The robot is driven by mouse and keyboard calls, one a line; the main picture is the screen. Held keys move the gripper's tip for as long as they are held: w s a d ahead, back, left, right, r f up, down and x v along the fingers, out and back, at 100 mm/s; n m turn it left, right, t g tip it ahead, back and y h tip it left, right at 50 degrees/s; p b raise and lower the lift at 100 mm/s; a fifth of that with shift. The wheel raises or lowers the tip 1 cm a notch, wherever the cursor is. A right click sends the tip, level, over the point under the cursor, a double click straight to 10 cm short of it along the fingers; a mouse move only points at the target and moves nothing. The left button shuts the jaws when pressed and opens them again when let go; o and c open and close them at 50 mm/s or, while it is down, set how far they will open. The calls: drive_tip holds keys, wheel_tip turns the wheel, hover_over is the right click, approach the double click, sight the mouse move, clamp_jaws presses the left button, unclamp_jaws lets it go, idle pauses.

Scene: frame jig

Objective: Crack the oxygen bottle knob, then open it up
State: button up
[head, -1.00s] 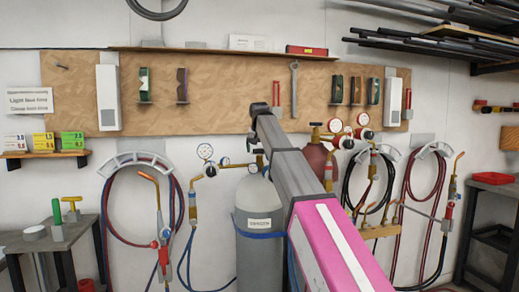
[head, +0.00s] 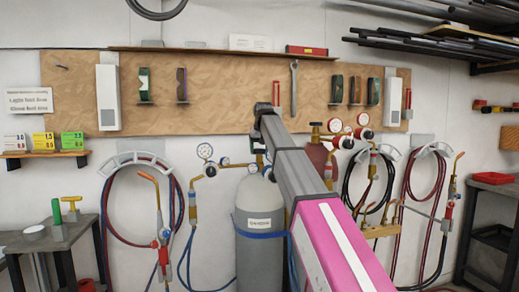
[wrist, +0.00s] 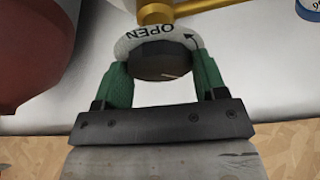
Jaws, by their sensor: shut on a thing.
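The oxygen bottle (head: 259,225) is grey with a blue strap and a white label, and stands at the centre of the head view. Its dark round knob (wrist: 163,60) shows in the wrist view, in front of a pale disc (wrist: 130,42) marked OPEN with an arrow. My gripper (wrist: 162,78) has green fingers on both sides of the knob and is shut on it. In the head view my arm hides the knob and the gripper. A brass valve stem (wrist: 155,12) shows behind the disc.
Gauges (head: 205,151) and a regulator sit left of the bottle top. A dark red bottle (head: 318,160) stands close behind my arm to the right. Hoses and torches (head: 160,215) hang on the wall on both sides. A small table (head: 45,238) is at left.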

drive_tip(key=n, duration=0.2)
drive_tip(key=n+y, duration=0.1)
drive_tip(key=n, duration=0.1)
drive_tip(key=shift+w+d+n+g+y, duration=0.15)
drive_tip(key=shift+n+g+y, duration=0.15)
drive_tip(key=n+g+y, duration=0.1)
drive_tip(key=n, duration=0.3)
drive_tip(key=shift+w+r+n, duration=0.1)
drive_tip(key=shift+n, duration=0.2)
drive_tip(key=n+g, duration=0.1)
drive_tip(key=n, duration=0.1)
drive_tip(key=n+g, duration=0.1)
drive_tip(key=n, duration=0.2)
drive_tip(key=shift+w+d+y, duration=0.1)
drive_tip(key=shift+w+y, duration=0.1)
drive_tip(key=shift+y, duration=0.2)
drive_tip(key=shift+n+g, duration=1)
drive_tip(key=shift+n, duration=1.2)
drive_tip(key=o, duration=0.9)
drive_tip(key=shift+o, duration=0.2)
drive_tip(key=shift+w, duration=0.1)
